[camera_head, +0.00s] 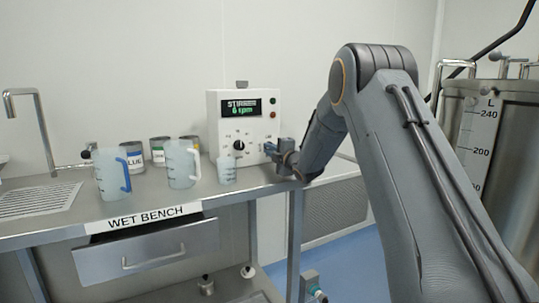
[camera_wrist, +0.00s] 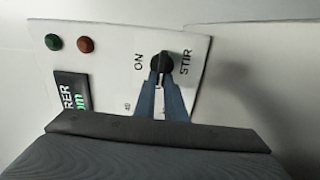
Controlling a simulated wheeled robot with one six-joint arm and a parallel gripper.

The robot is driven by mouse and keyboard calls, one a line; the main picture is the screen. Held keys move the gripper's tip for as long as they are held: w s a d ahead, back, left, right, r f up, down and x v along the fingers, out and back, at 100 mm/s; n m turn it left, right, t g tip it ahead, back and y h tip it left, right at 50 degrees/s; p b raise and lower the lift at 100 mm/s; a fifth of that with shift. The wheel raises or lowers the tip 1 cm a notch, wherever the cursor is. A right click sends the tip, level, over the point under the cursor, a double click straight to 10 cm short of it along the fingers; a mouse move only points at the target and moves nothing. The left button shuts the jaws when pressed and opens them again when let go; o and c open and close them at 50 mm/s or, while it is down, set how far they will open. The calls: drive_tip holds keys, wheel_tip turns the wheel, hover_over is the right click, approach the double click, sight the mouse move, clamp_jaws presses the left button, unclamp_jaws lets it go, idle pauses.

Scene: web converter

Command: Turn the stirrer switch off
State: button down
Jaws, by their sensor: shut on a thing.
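The stirrer (camera_head: 243,105) is a white box at the back of the wet bench. Its display reads STIRRER and an rpm figure too small to read surely. In the wrist view the stirrer switch (camera_wrist: 161,61) is a small black knob on the panel, between the printed words ON and STIR. My gripper (camera_wrist: 162,80) is shut on it, with its two blue fingers on either side. In the head view my gripper (camera_head: 273,148) is at the panel's lower right and hides the switch. Which position the switch points to is hard to tell.
A larger black dial (camera_head: 239,145) sits left of my gripper. A small beaker (camera_head: 227,174), a white-handled jug (camera_head: 181,165) and a blue-handled jug (camera_head: 110,174) stand on the bench (camera_head: 150,198), with several cans behind. A steel tank (camera_head: 490,140) stands at the right.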

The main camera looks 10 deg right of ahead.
drive_tip(key=shift+f+n, duration=0.1)
drive_tip(key=shift+n, duration=0.2)
drive_tip(key=c, duration=1.8)
unclamp_jaws()
drive_tip(key=v, duration=0.7)
drive_tip(key=shift+s+b, duration=0.35)
drive_tip(key=shift+d, duration=0.15)
